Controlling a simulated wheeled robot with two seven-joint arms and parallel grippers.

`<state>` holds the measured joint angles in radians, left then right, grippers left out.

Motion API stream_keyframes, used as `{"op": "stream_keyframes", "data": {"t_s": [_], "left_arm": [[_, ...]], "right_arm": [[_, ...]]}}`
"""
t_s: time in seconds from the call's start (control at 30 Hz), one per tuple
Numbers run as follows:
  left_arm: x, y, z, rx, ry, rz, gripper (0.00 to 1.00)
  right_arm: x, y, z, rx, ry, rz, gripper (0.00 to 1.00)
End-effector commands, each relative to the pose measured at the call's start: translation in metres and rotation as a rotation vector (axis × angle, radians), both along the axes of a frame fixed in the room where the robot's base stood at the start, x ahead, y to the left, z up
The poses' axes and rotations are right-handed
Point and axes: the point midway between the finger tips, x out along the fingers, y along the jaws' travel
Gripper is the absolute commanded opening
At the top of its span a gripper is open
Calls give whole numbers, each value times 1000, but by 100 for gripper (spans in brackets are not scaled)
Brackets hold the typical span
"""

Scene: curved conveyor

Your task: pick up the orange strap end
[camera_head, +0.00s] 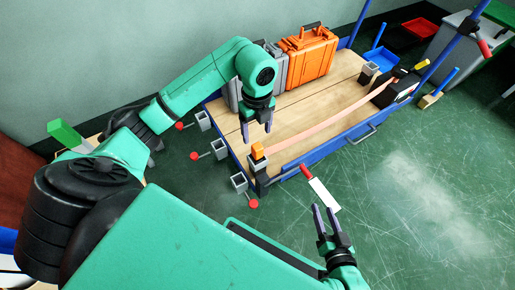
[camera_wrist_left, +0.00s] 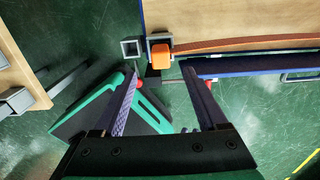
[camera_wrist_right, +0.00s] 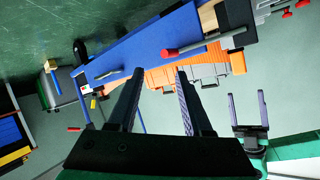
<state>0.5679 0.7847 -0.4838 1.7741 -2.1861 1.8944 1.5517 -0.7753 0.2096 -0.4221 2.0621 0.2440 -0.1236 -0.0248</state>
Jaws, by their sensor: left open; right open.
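The orange strap end (camera_head: 257,150) is a small orange block at the near corner of the wooden-topped cart (camera_head: 225,128). A pale orange strap (camera_head: 325,121) runs from it along the cart's edge to a black box. The strap end also shows in the left wrist view (camera_wrist_left: 161,51), just beyond and between the open fingertips. My left gripper (camera_head: 256,134) is open and empty, pointing down above the strap end, apart from it. My right gripper (camera_head: 325,209) is open and empty, off the cart's near side, well away from the strap end.
An orange case (camera_head: 307,52) and a grey case stand at the cart's back. A black box (camera_head: 391,91) sits at the strap's far end. The floor at right is mostly clear.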

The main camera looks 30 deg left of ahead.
Motion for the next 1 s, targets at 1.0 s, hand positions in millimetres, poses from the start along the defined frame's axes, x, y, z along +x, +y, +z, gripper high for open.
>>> {"op": "stream_keyframes", "data": {"t_s": [1.0], "left_arm": [[0,-1,-92,-5,-1,0,75]], "right_arm": [[81,-5,59,83,-388,-89,50]]}}
